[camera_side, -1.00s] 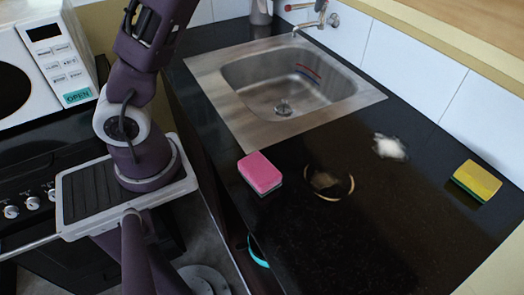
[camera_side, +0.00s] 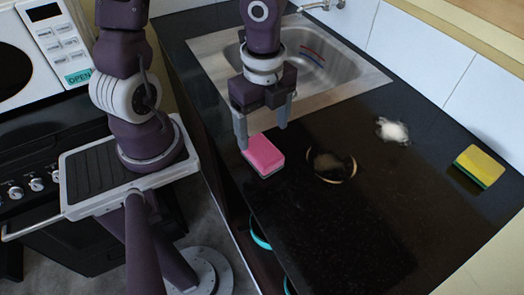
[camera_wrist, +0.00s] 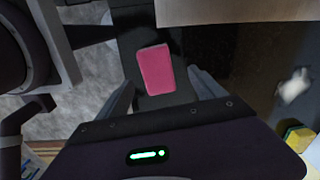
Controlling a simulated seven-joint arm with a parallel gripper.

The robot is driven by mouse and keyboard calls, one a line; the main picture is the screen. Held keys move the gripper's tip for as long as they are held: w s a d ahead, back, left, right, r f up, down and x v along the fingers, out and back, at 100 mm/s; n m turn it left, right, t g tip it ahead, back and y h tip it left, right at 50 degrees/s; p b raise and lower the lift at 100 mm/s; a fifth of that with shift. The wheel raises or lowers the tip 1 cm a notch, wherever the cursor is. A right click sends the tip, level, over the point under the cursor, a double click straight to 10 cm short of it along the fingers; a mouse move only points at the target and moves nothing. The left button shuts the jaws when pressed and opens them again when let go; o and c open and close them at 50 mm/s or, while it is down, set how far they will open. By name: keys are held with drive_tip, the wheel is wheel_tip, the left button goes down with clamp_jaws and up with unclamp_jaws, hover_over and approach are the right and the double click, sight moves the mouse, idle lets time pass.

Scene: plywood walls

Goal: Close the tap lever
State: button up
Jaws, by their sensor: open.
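The tap (camera_side: 318,6) is at the top edge of the side view, by the wall behind the sink. Only its metal spout shows there, and its lever is cut off by the frame. My gripper (camera_side: 263,136) is open and empty, pointing down over the counter at the near edge of the sink, well apart from the tap. It also shows in the wrist view (camera_wrist: 160,84), where its fingers are spread. The tap is not visible in the wrist view.
A pink sponge (camera_side: 264,156) lies close to my fingertips. The metal sink (camera_side: 340,92) is partly behind my arm. A ring-shaped item (camera_side: 334,180), a white clump (camera_side: 392,130) and a yellow sponge (camera_side: 480,165) lie on the black counter (camera_side: 400,210). A microwave (camera_side: 50,50) stands left.

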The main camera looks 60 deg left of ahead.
sight(262, 149)
drive_tip(key=f, duration=0.6)
drive_tip(key=shift+s+d+f, duration=0.25)
drive_tip(key=shift+f, duration=0.05)
drive_tip(key=shift+c, duration=0.5)
